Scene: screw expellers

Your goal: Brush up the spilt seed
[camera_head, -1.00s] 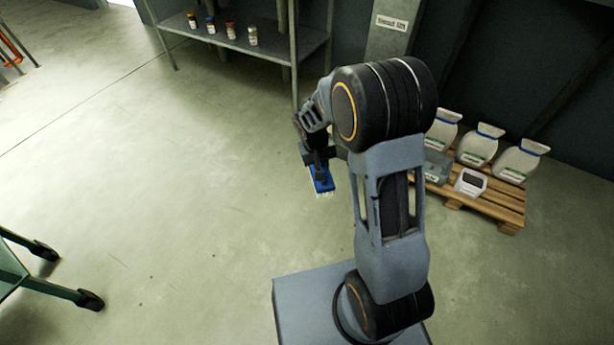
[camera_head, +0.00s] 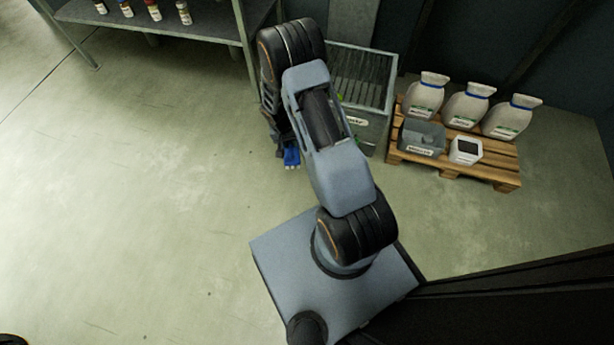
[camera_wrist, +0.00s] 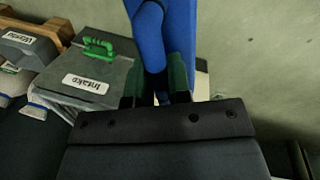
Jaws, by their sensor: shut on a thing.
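My gripper (camera_wrist: 157,88) is shut on a blue brush (camera_wrist: 168,35), whose blue body rises between the dark fingers in the wrist view. In the head view the brush (camera_head: 291,157) hangs low over the floor, left of my arm, with pale bristles at its lower end. My arm hides most of the gripper there. I cannot make out any spilt seed on the floor in either view.
A grey bin (camera_head: 369,128) stands behind my arm; the wrist view shows a grey box labelled Intake (camera_wrist: 105,68) with a green handle. A pallet (camera_head: 455,166) with white sacks, a grey box and a white device is at right. Shelving (camera_head: 165,20) is upper left. Left floor is open.

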